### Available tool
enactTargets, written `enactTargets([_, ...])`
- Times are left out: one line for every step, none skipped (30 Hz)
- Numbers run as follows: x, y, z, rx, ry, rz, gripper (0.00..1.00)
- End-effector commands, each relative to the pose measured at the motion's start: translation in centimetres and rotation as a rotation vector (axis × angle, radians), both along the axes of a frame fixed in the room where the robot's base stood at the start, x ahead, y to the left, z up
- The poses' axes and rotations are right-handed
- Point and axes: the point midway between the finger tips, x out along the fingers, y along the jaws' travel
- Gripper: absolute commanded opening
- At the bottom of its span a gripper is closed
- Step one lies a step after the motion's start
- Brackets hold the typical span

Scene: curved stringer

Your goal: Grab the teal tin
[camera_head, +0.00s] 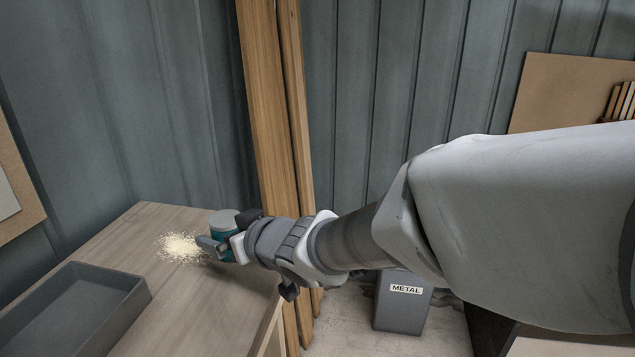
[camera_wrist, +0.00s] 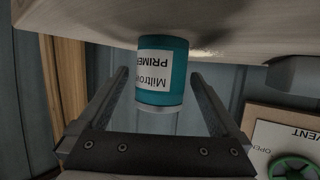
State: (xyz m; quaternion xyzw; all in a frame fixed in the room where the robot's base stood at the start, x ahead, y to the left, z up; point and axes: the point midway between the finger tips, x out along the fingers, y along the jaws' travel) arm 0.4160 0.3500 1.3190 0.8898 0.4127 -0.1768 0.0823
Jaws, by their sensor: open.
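The teal tin (camera_head: 221,224) stands on the wooden bench at its back right part, partly hidden behind my gripper in the head view. In the wrist view the tin (camera_wrist: 162,72) has a white label reading "PRIMER" and appears upside down. My gripper (camera_head: 214,246) is open and level beside the tin. In the wrist view its two fingers (camera_wrist: 159,80) lie one on each side of the tin, with gaps showing on both sides. Whether the tin is fully between the fingertips I cannot tell.
The wooden bench (camera_head: 165,290) holds a grey tray (camera_head: 75,310) at front left. Pale sawdust (camera_head: 181,247) lies beside my gripper. Wooden posts (camera_head: 270,120) stand right behind the bench. A grey bin marked METAL (camera_head: 403,312) stands on the floor.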

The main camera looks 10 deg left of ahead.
Motion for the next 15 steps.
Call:
enactTargets([0.4, 0.6, 0.1, -0.003, 0.001, 0.002, 1.00])
enactTargets([0.6, 0.9, 0.1, -0.003, 0.000, 0.003, 1.00])
enactTargets([0.9, 1.3, 0.0, -0.003, -0.001, 0.002, 1.00])
enactTargets([1.1, 1.4, -0.3, -0.003, 0.001, 0.001, 1.00])
enactTargets([1.3, 1.6, -0.4, -0.003, 0.001, 0.000, 1.00])
enactTargets([1.5, 1.9, -0.5, -0.002, 0.001, 0.000, 1.00])
enactTargets([1.6, 2.0, -0.6, -0.001, 0.001, 0.000, 1.00])
enactTargets([1.8, 2.2, -0.6, 0.000, 0.000, 0.000, 1.00])
enactTargets([1.9, 2.3, -0.8, -0.001, 0.001, 0.000, 1.00])
enactTargets([2.0, 2.4, -0.8, -0.001, 0.001, 0.000, 1.00])
enactTargets([2.0, 2.5, -0.8, 0.000, 0.000, 0.000, 1.00])
enactTargets([2.1, 2.5, -0.9, 0.000, 0.000, 0.000, 1.00])
enactTargets([2.1, 2.5, -0.9, 0.000, 0.000, 0.000, 1.00])
enactTargets([2.1, 2.5, -0.9, 0.001, -0.001, 0.000, 1.00])
enactTargets([2.1, 2.5, -0.9, 0.001, -0.001, 0.000, 1.00])
